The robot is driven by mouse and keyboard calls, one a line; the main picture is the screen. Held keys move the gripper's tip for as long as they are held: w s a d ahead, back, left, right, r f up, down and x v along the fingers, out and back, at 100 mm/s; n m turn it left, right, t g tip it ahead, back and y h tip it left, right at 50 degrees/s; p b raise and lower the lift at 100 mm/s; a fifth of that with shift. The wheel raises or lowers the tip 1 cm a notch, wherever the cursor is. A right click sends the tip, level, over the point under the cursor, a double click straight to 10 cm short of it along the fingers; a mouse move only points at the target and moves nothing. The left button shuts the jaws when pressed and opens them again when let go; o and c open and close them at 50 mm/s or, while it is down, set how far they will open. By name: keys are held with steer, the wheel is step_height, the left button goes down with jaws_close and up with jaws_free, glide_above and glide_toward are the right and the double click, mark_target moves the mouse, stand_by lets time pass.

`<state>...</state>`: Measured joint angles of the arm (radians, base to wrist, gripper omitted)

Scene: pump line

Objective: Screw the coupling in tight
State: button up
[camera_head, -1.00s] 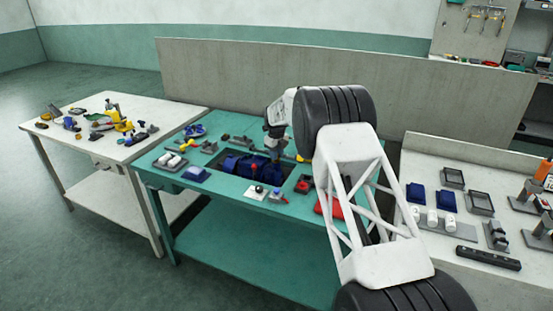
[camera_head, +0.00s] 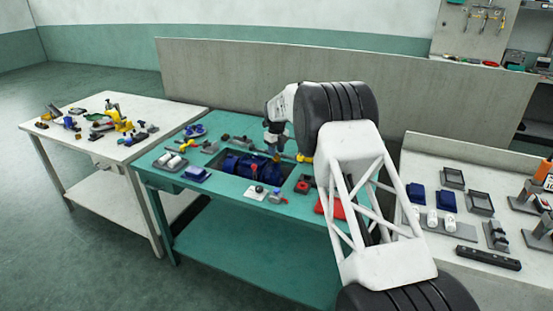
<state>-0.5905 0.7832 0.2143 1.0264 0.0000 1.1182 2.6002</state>
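A dark blue pump (camera_head: 243,165) lies in a dark recess in the teal table (camera_head: 262,248). My gripper (camera_head: 275,152) points down at the right end of the pump, at or just above it. Its fingers are small and partly hidden by my wrist, so I cannot tell whether they are open or shut. I cannot make out the coupling; it may be hidden at the gripper.
A red pad (camera_head: 328,208) lies to the right. White tables with parts stand left (camera_head: 85,148) and right (camera_head: 420,250). A grey partition (camera_head: 230,75) stands behind.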

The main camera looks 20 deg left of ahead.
steer(key=shift+r, duration=1.2)
